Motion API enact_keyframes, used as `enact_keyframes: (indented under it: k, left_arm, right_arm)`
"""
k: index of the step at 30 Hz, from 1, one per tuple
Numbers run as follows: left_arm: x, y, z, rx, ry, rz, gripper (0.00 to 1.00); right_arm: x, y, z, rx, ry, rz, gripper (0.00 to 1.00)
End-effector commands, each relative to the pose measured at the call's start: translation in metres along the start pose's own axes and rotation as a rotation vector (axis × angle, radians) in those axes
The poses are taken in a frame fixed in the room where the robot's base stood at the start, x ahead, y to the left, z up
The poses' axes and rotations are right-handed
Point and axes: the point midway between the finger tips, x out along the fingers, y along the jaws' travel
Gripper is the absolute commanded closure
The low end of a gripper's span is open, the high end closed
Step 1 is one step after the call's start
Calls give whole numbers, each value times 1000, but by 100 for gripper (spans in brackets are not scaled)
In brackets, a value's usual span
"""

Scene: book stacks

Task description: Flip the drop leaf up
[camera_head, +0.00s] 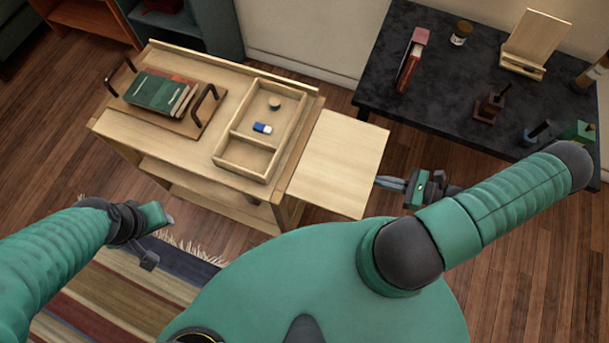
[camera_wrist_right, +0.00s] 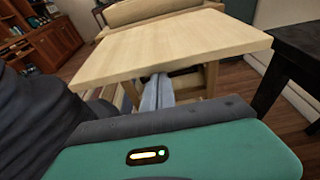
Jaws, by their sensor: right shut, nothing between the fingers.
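The drop leaf (camera_head: 338,165) is a pale wooden panel at the right end of the wooden cart (camera_head: 135,130). It sticks out sideways and looks about level with the cart top. In the right wrist view the leaf (camera_wrist_right: 170,45) spans the upper middle. My right gripper (camera_head: 378,182) is shut and empty at the leaf's outer right edge. In the wrist view its fingers (camera_wrist_right: 157,92) reach under that edge; I cannot tell whether they touch it. My left gripper (camera_head: 170,221) is in front of the cart, away from the leaf; its jaw state is unclear.
On the cart are a handled tray (camera_head: 190,128) with books (camera_head: 160,93) and a divided box (camera_head: 223,150) holding a blue-white eraser (camera_head: 262,128). A dark table (camera_head: 450,95) with several items stands right of the leaf, across a floor gap. A striped rug (camera_head: 110,300) lies in front.

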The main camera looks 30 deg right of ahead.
Motion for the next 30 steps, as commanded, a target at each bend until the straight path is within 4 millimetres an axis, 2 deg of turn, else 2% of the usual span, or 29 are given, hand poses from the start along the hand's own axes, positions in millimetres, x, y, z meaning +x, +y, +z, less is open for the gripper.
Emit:
enact_keyframes:
  k: [1,14,17,23,25,30]
  left_arm:
    - [-3,0,-1,0,0,0,64]
    - [-2,0,-1,0,0,0,64]
    - [5,0,1,0,0,0,64]
    - [41,0,10,0,0,0,64]
    - [34,0,9,0,-2,0,64]
    - [37,0,8,0,1,0,64]
  right_arm:
    - [0,-1,10,-3,-24,-1,100]
    - [2,1,12,-6,-26,0,100]
    - [6,0,3,-5,-25,2,100]
    - [28,-6,-41,-2,-12,12,100]
    - [8,-8,-33,-4,-6,7,100]
    - [-34,-8,-31,-4,-3,8,100]
